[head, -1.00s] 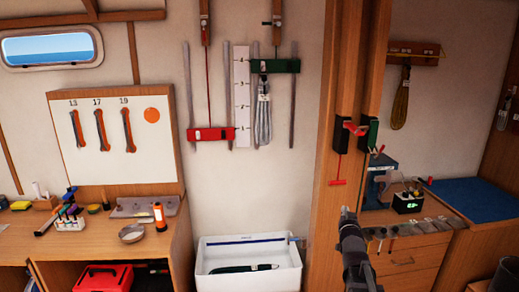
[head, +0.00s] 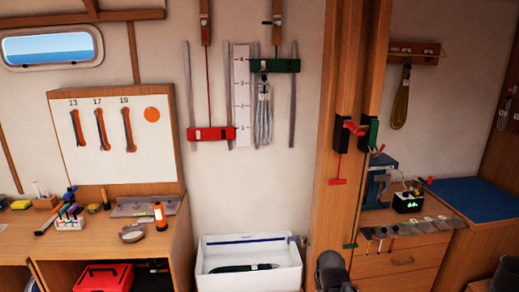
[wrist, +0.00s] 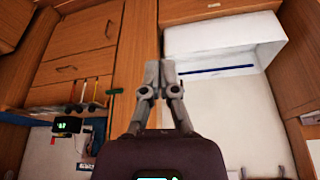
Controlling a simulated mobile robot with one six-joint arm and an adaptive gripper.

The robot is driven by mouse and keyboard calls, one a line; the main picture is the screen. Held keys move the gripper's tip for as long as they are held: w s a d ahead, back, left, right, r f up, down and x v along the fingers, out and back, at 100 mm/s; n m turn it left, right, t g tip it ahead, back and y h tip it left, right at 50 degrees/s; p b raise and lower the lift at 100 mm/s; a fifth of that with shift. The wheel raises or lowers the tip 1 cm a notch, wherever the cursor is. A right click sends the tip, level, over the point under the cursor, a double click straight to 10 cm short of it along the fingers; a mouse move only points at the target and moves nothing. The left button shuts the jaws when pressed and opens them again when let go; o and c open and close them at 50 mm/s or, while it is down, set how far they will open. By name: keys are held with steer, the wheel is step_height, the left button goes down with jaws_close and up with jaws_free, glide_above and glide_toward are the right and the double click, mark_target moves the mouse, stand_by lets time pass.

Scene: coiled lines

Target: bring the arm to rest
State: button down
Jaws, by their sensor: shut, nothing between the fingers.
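My gripper (wrist: 161,68) shows in the wrist view with its two grey fingers together and nothing between them. It points toward the wooden post and the white bin (wrist: 225,45), apart from both as far as I can tell. In the head view only a dark part of my arm shows at the bottom edge, in front of the post; the fingers are not visible there.
The wooden post (head: 338,120) carries a red pull handle (head: 337,181) and a lower green one (head: 350,246) on lines. The white bin (head: 247,277) stands left of it. A drawer cabinet (head: 400,262) with tools on top stands right.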

steer(key=s+a+f+n+g, duration=0.1)
steer(key=s+a+g, duration=0.1)
steer(key=s, duration=0.5)
steer(key=shift+s+a+g, duration=0.25)
steer(key=shift+s+g, duration=0.15)
steer(key=shift+g, duration=0.5)
